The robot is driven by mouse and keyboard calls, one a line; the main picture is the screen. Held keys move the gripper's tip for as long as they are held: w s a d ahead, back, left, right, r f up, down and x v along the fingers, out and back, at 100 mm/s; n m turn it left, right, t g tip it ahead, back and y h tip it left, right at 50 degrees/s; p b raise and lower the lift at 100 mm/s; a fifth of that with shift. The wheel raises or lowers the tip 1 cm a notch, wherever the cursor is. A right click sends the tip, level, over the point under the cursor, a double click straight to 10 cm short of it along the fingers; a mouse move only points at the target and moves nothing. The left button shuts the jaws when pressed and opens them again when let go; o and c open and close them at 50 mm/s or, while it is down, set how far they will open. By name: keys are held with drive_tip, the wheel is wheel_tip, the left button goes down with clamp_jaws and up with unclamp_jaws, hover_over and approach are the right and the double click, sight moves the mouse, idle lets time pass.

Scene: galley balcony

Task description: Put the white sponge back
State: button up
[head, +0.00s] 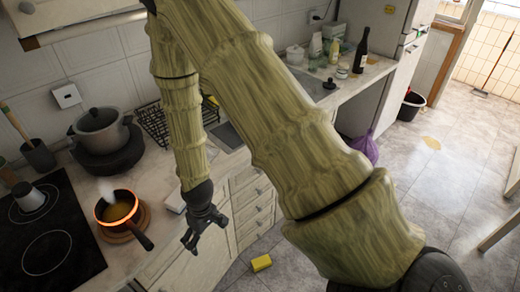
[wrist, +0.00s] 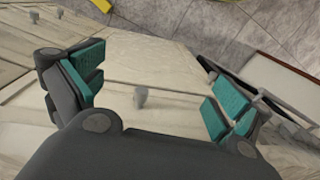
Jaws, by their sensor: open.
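A small white block (head: 173,196) lies on the counter beside the arm, partly hidden by it. It may be the white sponge, but it is too small to be sure. My gripper (head: 205,230) hangs in front of the cabinet fronts, to the right of and lower in the picture than the white block. It is open and empty. In the wrist view my gripper (wrist: 158,87) shows its teal pads wide apart, with a pale cabinet front and a small knob (wrist: 140,97) between them. No sponge shows clearly in the wrist view.
A pot glowing orange (head: 120,208) stands on the counter, steaming, near the black hob (head: 45,245). A large lidded pot (head: 99,130) is behind. A yellow block (head: 261,262) lies on the floor. Bottles (head: 361,52) stand at the back. The tiled floor at right is mostly clear.

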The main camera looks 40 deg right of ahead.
drive_tip(key=s+d+f+m, duration=0.1)
drive_tip(key=s+f, duration=0.4)
drive_tip(key=s, duration=0.6)
drive_tip(key=s+d+f+m, duration=0.2)
drive_tip(key=s+f, duration=0.4)
drive_tip(key=s, duration=0.6)
drive_tip(key=shift+f+h, duration=0.25)
drive_tip(key=shift+h, duration=0.15)
wheel_tip(320, 180, down, 3)
drive_tip(key=b, duration=0.3)
drive_tip(key=shift+f, duration=0.15)
